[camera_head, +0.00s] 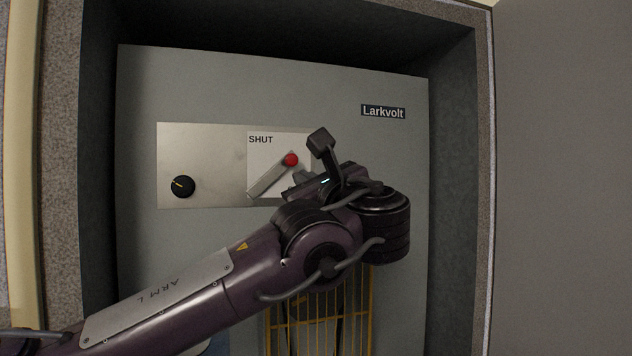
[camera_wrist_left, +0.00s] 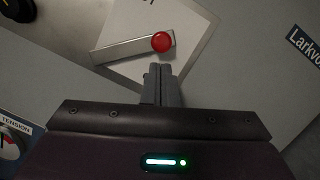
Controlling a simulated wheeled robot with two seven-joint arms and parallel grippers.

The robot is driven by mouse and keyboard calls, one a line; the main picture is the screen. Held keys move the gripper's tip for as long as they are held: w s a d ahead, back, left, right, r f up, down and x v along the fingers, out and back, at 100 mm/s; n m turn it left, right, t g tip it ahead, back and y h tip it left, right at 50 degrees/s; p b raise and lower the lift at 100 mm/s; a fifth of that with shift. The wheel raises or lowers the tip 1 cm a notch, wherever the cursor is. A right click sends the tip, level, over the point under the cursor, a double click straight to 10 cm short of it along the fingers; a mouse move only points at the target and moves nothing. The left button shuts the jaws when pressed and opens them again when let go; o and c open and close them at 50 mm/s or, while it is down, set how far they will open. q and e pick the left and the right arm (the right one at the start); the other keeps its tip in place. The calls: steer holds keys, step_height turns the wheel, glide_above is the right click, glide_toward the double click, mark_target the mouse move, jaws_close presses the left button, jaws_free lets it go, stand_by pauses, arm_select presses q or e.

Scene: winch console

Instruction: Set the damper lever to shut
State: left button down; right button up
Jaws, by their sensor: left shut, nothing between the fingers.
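The damper lever (camera_head: 269,179) is a flat pale metal bar with a red knob (camera_head: 291,159) at its upper right end. It slants from lower left up to the right across a white plate (camera_head: 258,157) marked "SHUT" at its upper left corner. The lever also shows in the left wrist view (camera_wrist_left: 130,50). My left gripper (camera_head: 291,191) is shut and empty, to the lower right of the bar. In the left wrist view its fingertips (camera_wrist_left: 158,70) appear just below the red knob; whether they touch the lever I cannot tell.
A black dial (camera_head: 182,186) with a yellow mark sits left of the plate on the metal panel. A "Larkvolt" label (camera_head: 383,112) is at upper right. Recess walls (camera_head: 462,190) enclose the console. A yellow grille (camera_head: 320,322) is below my arm. A "TENSION" gauge (camera_wrist_left: 12,140) shows at lower left.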

arm_select(q)
steer(key=shift+s+a+r, duration=0.1)
steer(key=shift+a+r, duration=0.05)
steer(key=shift+r, duration=0.15)
arm_select(e)
steer(key=shift+r, duration=0.2)
arm_select(q)
steer(key=shift+f, duration=0.1)
steer(key=shift+w, duration=0.2)
arm_select(e)
steer(key=shift+s+f, duration=0.1)
steer(key=shift+s, duration=0.05)
